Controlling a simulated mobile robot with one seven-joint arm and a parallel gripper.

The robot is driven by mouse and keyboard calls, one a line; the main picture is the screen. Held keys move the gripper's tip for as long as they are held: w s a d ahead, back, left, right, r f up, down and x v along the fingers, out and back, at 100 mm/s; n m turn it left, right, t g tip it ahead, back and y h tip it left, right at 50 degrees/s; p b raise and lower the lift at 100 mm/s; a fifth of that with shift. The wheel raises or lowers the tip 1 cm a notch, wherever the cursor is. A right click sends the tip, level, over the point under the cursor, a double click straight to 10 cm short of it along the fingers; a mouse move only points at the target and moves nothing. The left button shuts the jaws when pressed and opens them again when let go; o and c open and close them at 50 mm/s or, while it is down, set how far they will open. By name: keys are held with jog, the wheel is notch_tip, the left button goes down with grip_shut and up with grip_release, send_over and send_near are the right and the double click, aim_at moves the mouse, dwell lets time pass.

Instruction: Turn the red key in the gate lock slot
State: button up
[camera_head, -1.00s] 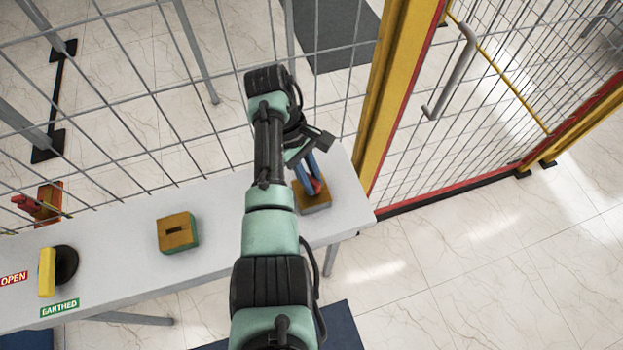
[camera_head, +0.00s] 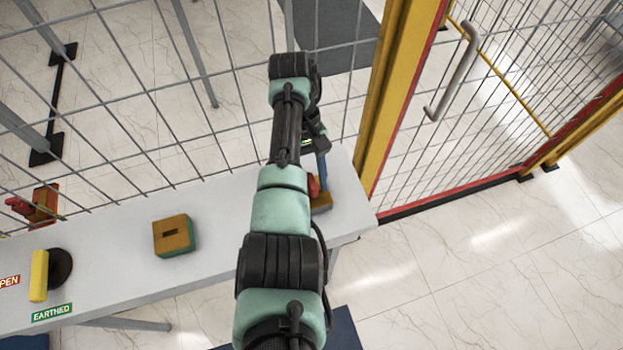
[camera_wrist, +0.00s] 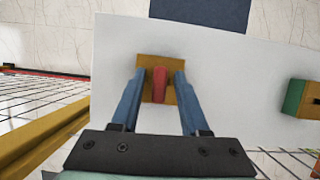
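The red key (camera_wrist: 159,84) stands upright in an orange-brown lock block (camera_wrist: 148,64) at the right end of the table. My gripper (camera_wrist: 160,73) is open, with one blue finger on each side of the key and a visible gap on both sides. In the head view my arm hides much of the block; the red key (camera_head: 313,187) shows partly beside a blue finger (camera_head: 322,168). How deep the key sits in its slot cannot be told.
A second orange-topped green block (camera_head: 174,236) with an empty slot sits farther left on the white table (camera_head: 215,215). A yellow handle (camera_head: 39,275) stands near the EARTHED label. The mesh fence and yellow gate post (camera_head: 392,95) rise just behind and right of the table.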

jog(key=shift+o, duration=0.3)
jog(key=shift+r, duration=0.1)
jog(key=p+v, duration=0.2)
jog(key=v, duration=0.5)
jog(key=shift+r, duration=0.2)
